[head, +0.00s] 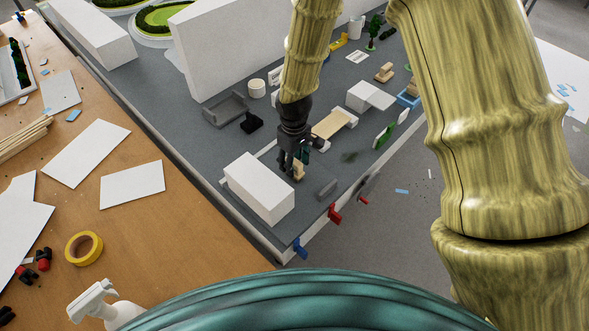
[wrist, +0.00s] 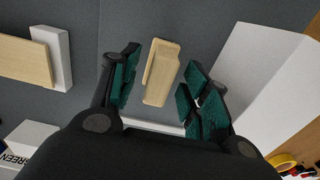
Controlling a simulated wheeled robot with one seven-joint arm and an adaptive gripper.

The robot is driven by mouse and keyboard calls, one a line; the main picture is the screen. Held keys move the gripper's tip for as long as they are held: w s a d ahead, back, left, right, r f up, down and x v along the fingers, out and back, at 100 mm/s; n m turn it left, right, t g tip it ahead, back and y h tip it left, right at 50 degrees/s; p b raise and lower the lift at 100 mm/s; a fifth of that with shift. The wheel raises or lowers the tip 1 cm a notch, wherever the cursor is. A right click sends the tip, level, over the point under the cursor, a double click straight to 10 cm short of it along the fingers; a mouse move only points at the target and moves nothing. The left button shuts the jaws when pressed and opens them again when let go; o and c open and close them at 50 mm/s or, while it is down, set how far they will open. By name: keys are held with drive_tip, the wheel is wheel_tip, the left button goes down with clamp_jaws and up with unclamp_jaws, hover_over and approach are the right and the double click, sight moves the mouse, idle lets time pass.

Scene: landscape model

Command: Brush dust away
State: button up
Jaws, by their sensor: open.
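My gripper (head: 292,168) points down over the grey model base (head: 232,137), next to a white block (head: 262,187). Its teal-padded fingers are open in the wrist view (wrist: 161,88). A small light-wood piece, perhaps the brush (wrist: 161,72), lies between and just beyond the fingers, with a gap on both sides. In the head view the wood piece (head: 299,172) is partly hidden by my gripper; no bristles can be made out. A dark smudge, perhaps the dust (head: 350,156), lies on the base to the right of my gripper.
A wood-topped white model (head: 333,122) stands just behind my gripper. Small model buildings and a long white block (head: 225,45) stand farther back. Yellow tape (head: 83,248) and a spray bottle (head: 97,303) are on the wooden table.

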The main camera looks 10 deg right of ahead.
drive_tip(key=shift+w, duration=0.1)
drive_tip(key=shift+f, duration=0.1)
drive_tip(key=shift+c, duration=0.8)
clamp_jaws()
drive_tip(key=shift+r+p, duration=2.15)
drive_tip(key=shift+r, duration=0.95)
